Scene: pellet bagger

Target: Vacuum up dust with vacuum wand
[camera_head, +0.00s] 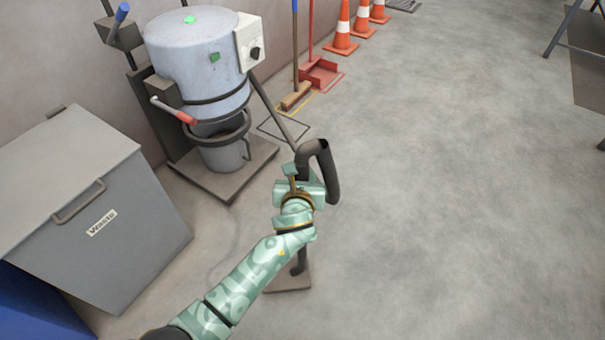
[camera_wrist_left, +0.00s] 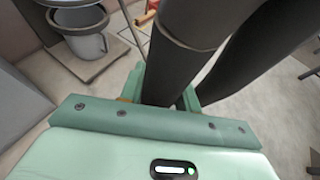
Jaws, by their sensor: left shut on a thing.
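The vacuum wand (camera_head: 328,178) is a dark tube with a curved upper end, standing in the middle of the head view. My left gripper (camera_head: 304,184) is shut around it; the thick dark tube (camera_wrist_left: 178,50) also passes between the fingers in the left wrist view. My arm hides its middle stretch. A dark lower end (camera_head: 299,266) shows below my arm over a flat brownish plate (camera_head: 290,280); whether it touches is unclear. I cannot pick out any dust on the grey floor. My right gripper is in neither view.
A grey waste bin (camera_head: 125,235) stands at the left. Behind it is a blue-grey hopper machine (camera_head: 195,60) with a bucket (camera_head: 222,152) underneath. A broom (camera_head: 296,96), red dustpan (camera_head: 320,72) and orange cones (camera_head: 341,38) line the wall.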

